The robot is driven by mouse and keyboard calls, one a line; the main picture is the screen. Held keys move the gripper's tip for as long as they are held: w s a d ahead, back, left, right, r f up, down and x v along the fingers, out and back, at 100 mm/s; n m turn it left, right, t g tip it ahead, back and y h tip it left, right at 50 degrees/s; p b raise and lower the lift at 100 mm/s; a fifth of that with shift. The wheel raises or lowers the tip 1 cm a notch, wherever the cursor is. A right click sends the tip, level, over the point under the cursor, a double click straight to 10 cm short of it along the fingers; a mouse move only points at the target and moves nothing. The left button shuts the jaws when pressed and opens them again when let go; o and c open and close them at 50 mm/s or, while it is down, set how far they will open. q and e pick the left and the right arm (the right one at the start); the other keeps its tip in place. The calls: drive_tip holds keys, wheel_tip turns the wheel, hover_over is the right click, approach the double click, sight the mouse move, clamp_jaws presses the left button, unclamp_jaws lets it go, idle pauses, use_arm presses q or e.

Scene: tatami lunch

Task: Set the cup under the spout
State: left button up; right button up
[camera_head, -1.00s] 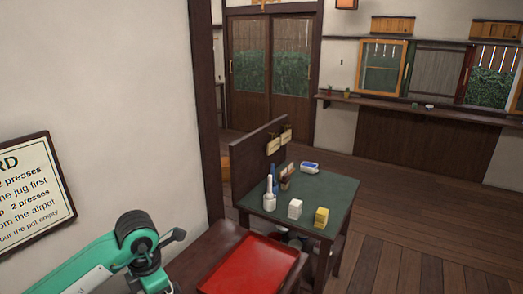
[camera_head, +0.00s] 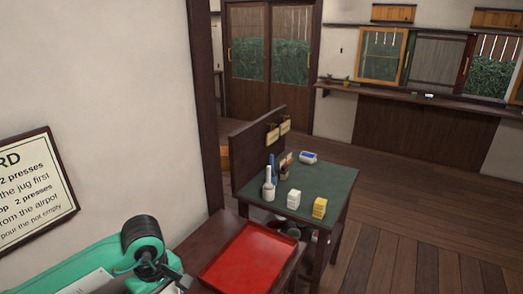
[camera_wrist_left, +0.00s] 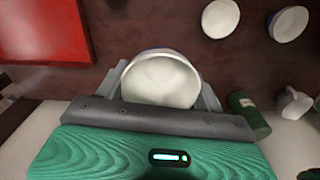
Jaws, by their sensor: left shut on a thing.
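My left gripper (camera_wrist_left: 160,84) is shut on a white cup (camera_wrist_left: 165,76) with a dark blue rim edge, seen in the left wrist view. The cup sits between the two grey fingers, its pale round face toward the camera. In the head view only part of my left arm shows at the lower left; its fingers and the held cup are out of that picture. No spout can be made out in either view. My right gripper is not in view.
Two more white cups or bowls (camera_wrist_left: 220,17) (camera_wrist_left: 289,23) are on the dark brown surface, with a green canister (camera_wrist_left: 249,114) and white jug (camera_wrist_left: 293,102) at right. A red tray (camera_head: 250,256) lies beside a green-topped table (camera_head: 328,184). A wall sign (camera_head: 38,187) hangs at left.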

use_arm(q)
drive_tip(key=m, duration=0.2)
drive_tip(key=s+m, duration=0.1)
drive_tip(key=m, duration=0.2)
drive_tip(key=shift+s+d+m+p, duration=0.15)
drive_tip(key=shift+d+m+p, duration=0.15)
drive_tip(key=shift+p, duration=0.05)
drive_tip(key=m, duration=0.3)
drive_tip(key=shift+s+d, duration=0.15)
drive_tip(key=shift+s, duration=0.25)
drive_tip(key=shift+s+m, duration=0.15)
drive_tip(key=shift+m, duration=0.65)
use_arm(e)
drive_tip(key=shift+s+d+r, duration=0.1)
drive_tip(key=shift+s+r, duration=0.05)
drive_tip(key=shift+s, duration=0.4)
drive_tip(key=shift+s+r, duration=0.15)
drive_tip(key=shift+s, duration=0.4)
use_arm(q)
drive_tip(key=shift+d, duration=0.1)
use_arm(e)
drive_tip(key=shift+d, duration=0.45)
